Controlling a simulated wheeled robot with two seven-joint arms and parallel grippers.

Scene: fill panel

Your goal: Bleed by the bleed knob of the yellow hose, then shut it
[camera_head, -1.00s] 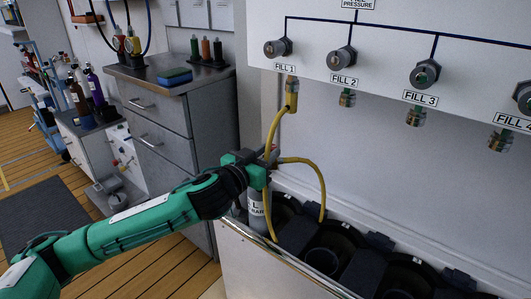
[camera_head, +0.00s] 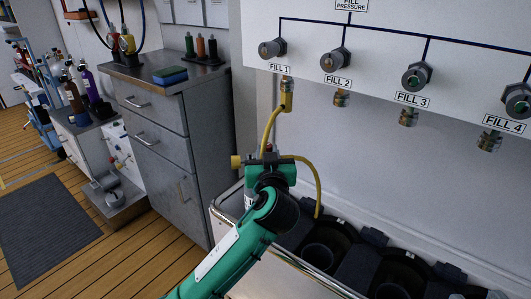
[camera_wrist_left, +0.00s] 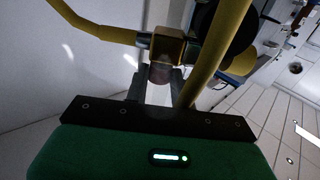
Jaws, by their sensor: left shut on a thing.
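The yellow hose (camera_head: 268,127) hangs from the brass fitting (camera_head: 287,96) under FILL 1. Another yellow length (camera_head: 317,180) loops right and down to the cylinder bay. My left gripper (camera_head: 268,162) is at the hose's lower end, above a grey cylinder mostly hidden by my arm. In the wrist view a brass block (camera_wrist_left: 168,46) sits just beyond the fingertips, with yellow hose on both sides. My left fingers are shut on a small dull reddish knob (camera_wrist_left: 160,74) under that block, seemingly the bleed knob. A yellow-ended part (camera_head: 237,161) sticks out left of the gripper. My right gripper is not in view.
The wall panel (camera_head: 400,50) carries FILL 1 to FILL 4 valves with fittings below. Dark cylinder wells (camera_head: 320,257) lie behind the metal rail at lower right. A grey drawer cabinet (camera_head: 165,150) stands left of the bay, with open floor further left.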

